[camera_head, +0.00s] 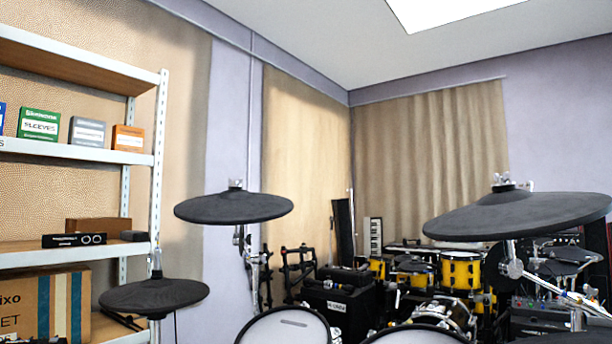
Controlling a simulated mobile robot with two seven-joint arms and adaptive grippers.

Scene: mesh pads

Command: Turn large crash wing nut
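A large dark cymbal pad (520,214) is at the right, tilted on its stand. It looks the largest of the cymbal pads in view. A small light-coloured wing nut (502,179) sits on top at its centre; its details are too small to make out. A second dark cymbal pad (234,208) is left of the middle with a small fitting (235,184) on top. A smaller dark pad (154,297) is at the lower left. Neither of my grippers shows in the head view.
Two white drum pads (284,330) are at the bottom middle. Yellow drums (461,270) and other gear stand behind. A shelf rack (157,165) with boxes stands on the left. A silver boom arm (565,293) runs under the large cymbal pad. Open air lies between the two larger pads.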

